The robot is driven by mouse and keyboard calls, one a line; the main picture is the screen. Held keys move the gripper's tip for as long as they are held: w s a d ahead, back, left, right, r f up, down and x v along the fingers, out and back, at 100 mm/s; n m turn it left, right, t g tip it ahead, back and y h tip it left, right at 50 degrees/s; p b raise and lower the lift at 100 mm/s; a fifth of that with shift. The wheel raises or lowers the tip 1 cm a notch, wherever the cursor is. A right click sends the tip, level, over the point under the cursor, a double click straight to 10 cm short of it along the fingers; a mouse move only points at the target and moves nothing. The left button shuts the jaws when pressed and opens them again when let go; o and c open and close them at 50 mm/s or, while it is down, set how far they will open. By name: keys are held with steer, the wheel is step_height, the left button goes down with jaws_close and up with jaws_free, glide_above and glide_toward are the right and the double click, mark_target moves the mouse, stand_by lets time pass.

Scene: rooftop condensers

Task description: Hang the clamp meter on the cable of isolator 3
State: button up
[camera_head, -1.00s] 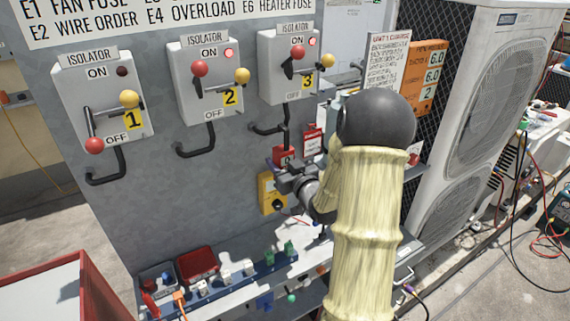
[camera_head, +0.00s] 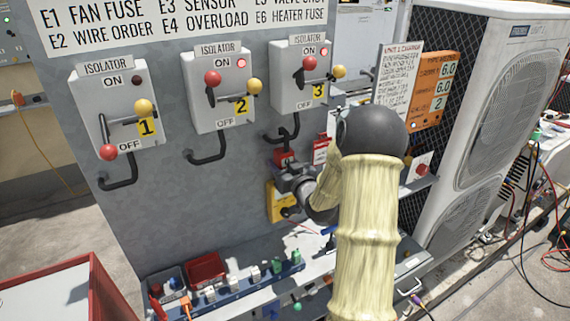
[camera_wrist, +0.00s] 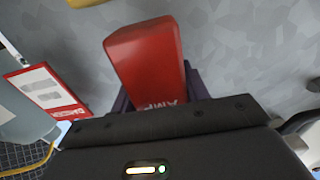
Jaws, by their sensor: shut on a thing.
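The red clamp meter (camera_wrist: 150,60), marked with letters that read AMP, sits between my gripper's dark fingers in the wrist view. It shows as a small red shape (camera_head: 284,157) in the head view. My gripper (camera_head: 291,178) is shut on it, in front of the grey panel. Isolator 3 (camera_head: 290,92) has a lit red lamp, and its black cable (camera_head: 285,135) bends below the box. The meter is just under this cable in the picture. Whether they touch cannot be told. My arm hides part of the area to the right.
Isolator 1 (camera_head: 92,88) and isolator 2 (camera_head: 207,112) with their cables are to the left. A yellow box (camera_head: 275,204) is on the panel below my gripper. A red-and-white tag (camera_head: 321,150) hangs to the right. A shelf with bins (camera_head: 207,267) is below.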

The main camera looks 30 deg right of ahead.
steer(key=shift+f, duration=0.3)
steer(key=o, duration=1.3)
steer(key=shift+s+d+b, duration=0.15)
steer(key=shift+s+b, duration=2.4)
steer(key=shift+s, duration=1.8)
steer(key=shift+s+d+b, duration=0.15)
steer(key=shift+s+b, duration=2.35)
steer(key=shift+s, duration=1.85)
steer(key=shift+w+a, duration=0.1)
